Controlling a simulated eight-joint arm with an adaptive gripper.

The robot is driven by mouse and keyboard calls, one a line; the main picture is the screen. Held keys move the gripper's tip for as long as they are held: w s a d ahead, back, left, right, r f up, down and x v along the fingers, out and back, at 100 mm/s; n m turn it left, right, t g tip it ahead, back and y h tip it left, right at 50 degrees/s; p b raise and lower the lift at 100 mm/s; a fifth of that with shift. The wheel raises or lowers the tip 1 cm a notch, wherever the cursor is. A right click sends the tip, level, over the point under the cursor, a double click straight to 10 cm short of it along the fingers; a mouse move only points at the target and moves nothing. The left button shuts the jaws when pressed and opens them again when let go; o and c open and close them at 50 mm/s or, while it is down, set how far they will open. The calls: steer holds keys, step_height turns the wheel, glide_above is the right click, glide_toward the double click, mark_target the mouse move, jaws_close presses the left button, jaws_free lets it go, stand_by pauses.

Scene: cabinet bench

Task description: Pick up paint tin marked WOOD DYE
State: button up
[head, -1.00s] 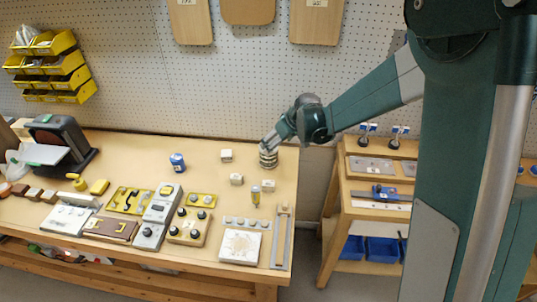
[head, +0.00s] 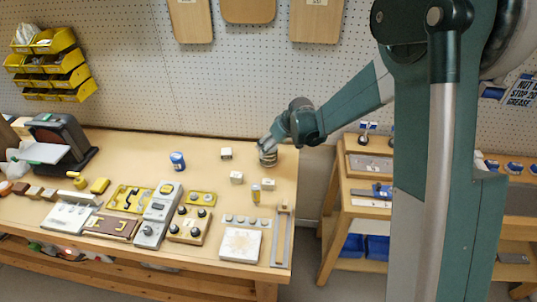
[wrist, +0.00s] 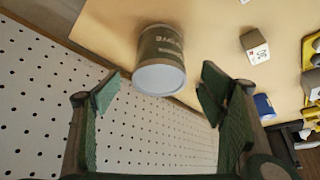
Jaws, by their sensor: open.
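The paint tin (head: 268,158) stands at the back right of the bench, a small dark, banded can. In the wrist view the tin (wrist: 160,48) has an olive-brown side with lettering upside down, which I cannot read in full, and a pale round end facing the camera. My gripper (head: 264,147) is close above and beside the tin in the head view. In the wrist view my gripper (wrist: 159,92) is open, with one finger on each side of the tin's near end and gaps between them. Nothing is held.
White blocks (head: 226,153) (head: 237,177) and a blue can (head: 177,161) stand left of the tin. A small yellow-and-grey item (head: 256,193) stands in front. Pegboard (head: 250,90) rises behind the bench. Some bench top around the tin is clear.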

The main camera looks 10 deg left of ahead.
steer(key=shift+w+a+f, duration=0.1)
steer(key=shift+w+f, duration=0.05)
steer(key=shift+f, duration=0.2)
steer(key=shift+f, duration=0.1)
steer(key=shift+b+x, duration=0.45)
steer(key=shift+x, duration=2.05)
steer(key=shift+c, duration=0.7)
steer(key=c, duration=1.2)
steer(key=shift+r+p, duration=0.7)
steer(key=shift+r, duration=4.4)
